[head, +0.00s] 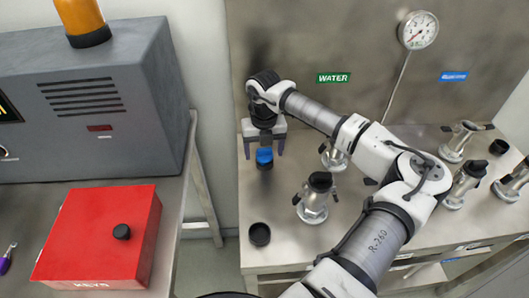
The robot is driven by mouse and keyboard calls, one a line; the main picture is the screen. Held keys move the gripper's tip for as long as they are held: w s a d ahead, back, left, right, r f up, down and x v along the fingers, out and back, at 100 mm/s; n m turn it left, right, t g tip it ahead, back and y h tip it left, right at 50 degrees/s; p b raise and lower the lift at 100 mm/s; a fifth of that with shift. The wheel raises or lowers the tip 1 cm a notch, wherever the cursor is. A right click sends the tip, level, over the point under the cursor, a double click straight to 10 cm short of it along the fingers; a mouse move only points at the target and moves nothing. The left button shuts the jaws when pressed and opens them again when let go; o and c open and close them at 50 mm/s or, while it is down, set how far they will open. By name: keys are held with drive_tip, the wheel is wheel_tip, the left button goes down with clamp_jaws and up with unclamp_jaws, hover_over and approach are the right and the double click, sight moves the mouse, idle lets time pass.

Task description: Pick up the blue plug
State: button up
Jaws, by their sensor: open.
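The blue plug (264,156) sits at the left end of the metal bench, with a dark part below its blue top. My gripper (264,148) points down directly over the plug, with one finger on each side of it in the picture. The fingers are open and I see a gap between each of them and the plug. Whether the fingertips reach down to the plug's height is hard to tell from this view.
A black cap (259,234) lies near the bench's front left. A metal fitting with a black top (314,197) stands right of it; several more fittings stand further right. A red key box (100,235) and grey cabinet (95,105) are on the left. A gauge (418,30) hangs behind.

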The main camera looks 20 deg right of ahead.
drive_tip(key=shift+d+f, duration=0.1)
drive_tip(key=shift+f, duration=1.25)
drive_tip(key=c, duration=1)
drive_tip(key=shift+r, duration=0.1)
drive_tip(key=shift+c, duration=0.2)
